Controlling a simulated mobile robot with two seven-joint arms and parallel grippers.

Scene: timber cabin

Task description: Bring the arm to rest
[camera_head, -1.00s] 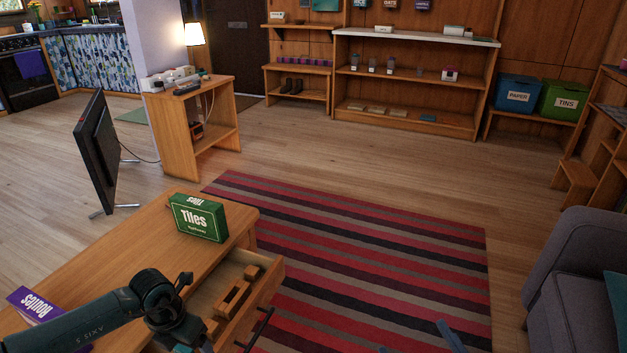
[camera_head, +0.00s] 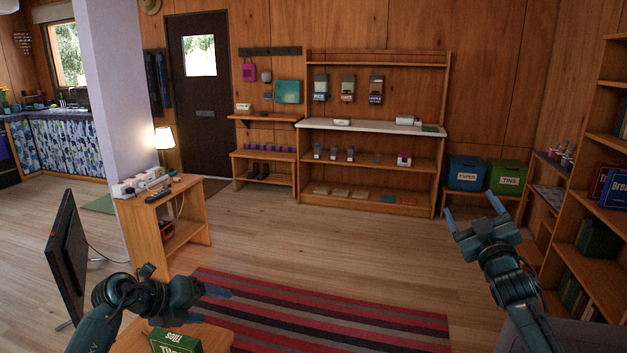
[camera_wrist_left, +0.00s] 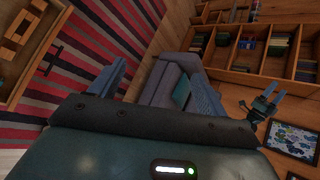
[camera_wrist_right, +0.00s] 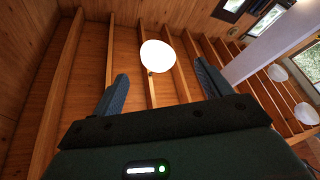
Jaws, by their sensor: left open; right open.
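My left gripper (camera_head: 218,291) is in the lower left of the head view, above the table with the green Tiles box (camera_head: 176,341), and points to the right. Its two blue fingers also show in the left wrist view (camera_wrist_left: 160,85), apart with nothing between them. My right gripper (camera_head: 472,212) is raised at the right of the head view, fingers pointing up. In the right wrist view its fingers (camera_wrist_right: 158,90) are spread and empty, facing the ceiling beams and a white round lamp (camera_wrist_right: 157,56).
A striped rug (camera_head: 330,318) lies on the open floor ahead. A black screen (camera_head: 66,258) and a small wooden stand (camera_head: 150,230) are at the left. A bookshelf (camera_head: 585,233) is close at the right.

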